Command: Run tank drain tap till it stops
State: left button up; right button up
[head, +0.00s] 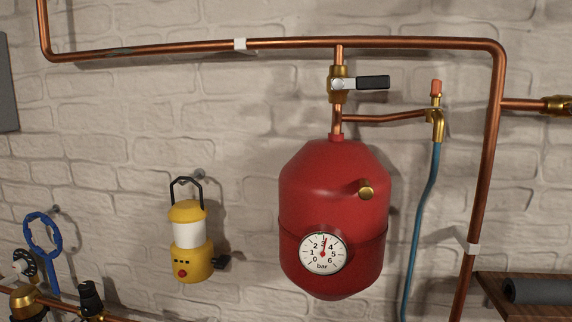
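A red tank (335,190) hangs on the pipework at the wall, right of centre. Its round dial gauge (323,254), marked in bar, has its red needle pointing near 3. A small brass drain tap (436,124) with an orange-red top (436,87) sits at the end of a thin copper branch (385,118), right of the tank's neck. A blue hose (421,226) runs down from the tap and out of the bottom of the picture. A brass valve (338,85) above the tank has its black-gripped lever (373,82) sideways, across the vertical pipe. Neither gripper shows.
A copper pipe (280,44) runs along the top and down the right side. A yellow lantern (190,243) hangs left of the tank. A wooden shelf (499,300) bearing a dark roll (540,291) is at lower right.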

aim_at(435, 94)
jog(key=k, duration=1.45)
